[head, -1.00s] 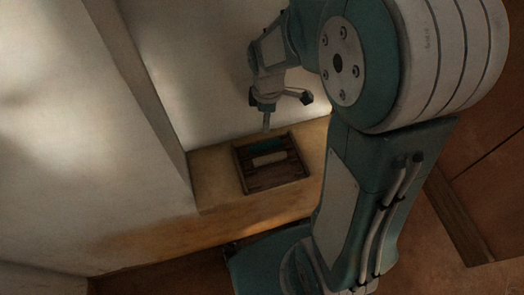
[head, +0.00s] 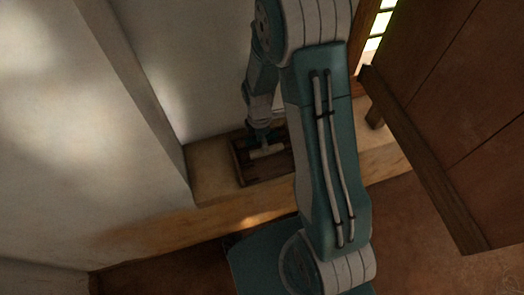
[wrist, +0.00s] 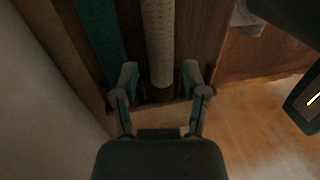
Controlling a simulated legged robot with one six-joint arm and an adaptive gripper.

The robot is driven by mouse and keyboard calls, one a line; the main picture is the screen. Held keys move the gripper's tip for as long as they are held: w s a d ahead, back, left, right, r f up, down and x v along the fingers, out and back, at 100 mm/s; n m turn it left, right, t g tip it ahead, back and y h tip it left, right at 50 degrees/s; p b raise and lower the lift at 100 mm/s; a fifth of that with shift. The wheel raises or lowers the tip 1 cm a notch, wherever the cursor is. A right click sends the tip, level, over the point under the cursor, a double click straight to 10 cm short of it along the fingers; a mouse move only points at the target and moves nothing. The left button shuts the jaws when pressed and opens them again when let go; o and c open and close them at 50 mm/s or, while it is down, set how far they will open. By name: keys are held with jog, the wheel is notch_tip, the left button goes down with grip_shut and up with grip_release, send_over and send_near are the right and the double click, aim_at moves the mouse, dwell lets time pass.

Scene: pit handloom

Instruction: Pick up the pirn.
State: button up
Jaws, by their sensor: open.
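A cream-wound pirn (head: 266,151) lies in a dark wooden tray (head: 241,170) on the ledge. In the wrist view the pirn (wrist: 159,40) runs up the picture, with its bare brown end toward my gripper (wrist: 159,77). The gripper is open, one finger on each side of the pirn's near end. Gaps show between the fingers and the pirn; I cannot tell how far above it they are. A teal-wound pirn (wrist: 101,40) lies to the left in the same tray (wrist: 200,45). In the head view my gripper (head: 262,142) is over the tray and partly hidden.
The pale wall (head: 190,60) rises right behind the ledge (head: 215,190). A wall (wrist: 40,110) is close on the left in the wrist view. A large wooden panel (head: 450,100) stands at right. The ledge left of the tray is bare.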

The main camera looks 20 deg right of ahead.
jog(key=f, duration=0.3)
jog(key=shift+s+f, duration=0.35)
grip_shut()
